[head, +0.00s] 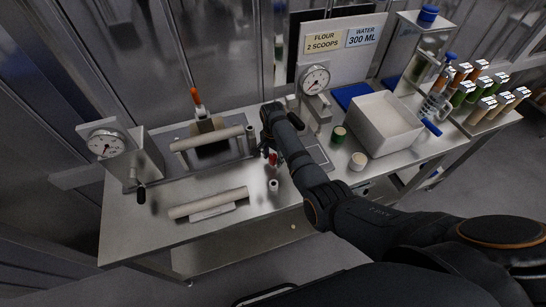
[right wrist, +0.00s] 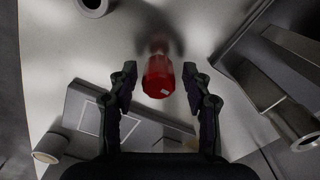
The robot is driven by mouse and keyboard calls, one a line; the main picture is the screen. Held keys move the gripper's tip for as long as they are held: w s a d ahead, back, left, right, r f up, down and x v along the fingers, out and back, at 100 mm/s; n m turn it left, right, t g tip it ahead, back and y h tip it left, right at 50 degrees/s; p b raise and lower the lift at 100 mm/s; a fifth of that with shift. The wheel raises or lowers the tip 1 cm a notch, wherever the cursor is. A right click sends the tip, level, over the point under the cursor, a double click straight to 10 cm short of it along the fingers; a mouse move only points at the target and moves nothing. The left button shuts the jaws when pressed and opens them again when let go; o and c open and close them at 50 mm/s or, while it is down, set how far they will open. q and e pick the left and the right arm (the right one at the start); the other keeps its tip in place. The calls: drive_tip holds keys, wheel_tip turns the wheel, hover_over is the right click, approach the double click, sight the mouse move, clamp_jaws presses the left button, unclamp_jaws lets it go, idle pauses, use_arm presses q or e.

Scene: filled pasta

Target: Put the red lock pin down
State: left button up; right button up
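The red lock pin (head: 273,159) is by the front side of my right gripper in the head view, near the middle of the steel table. In the right wrist view the red pin (right wrist: 158,76) lies between the two fingertips, with a visible gap on each side. My right gripper (right wrist: 160,84) is open and does not touch it there. In the head view my right gripper (head: 268,151) is small and partly hidden by its own arm. The pin's far end is dark and blurred, so its contact with the table is hard to tell. My left gripper is not in view.
A rolling pin (head: 208,203) lies at the front left, and a small pale cylinder (head: 273,185) stands just in front of the red pin. A dial machine (head: 128,154) is at the left. A white bin (head: 384,122) and a green-sided jar (head: 339,134) stand to the right.

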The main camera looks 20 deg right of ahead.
sight(273, 155)
drive_tip(key=shift+r, duration=0.4)
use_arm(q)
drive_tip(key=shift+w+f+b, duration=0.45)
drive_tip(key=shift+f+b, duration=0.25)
use_arm(e)
wheel_tip(273, 155, up, 12)
drive_tip(key=shift+f, duration=0.15)
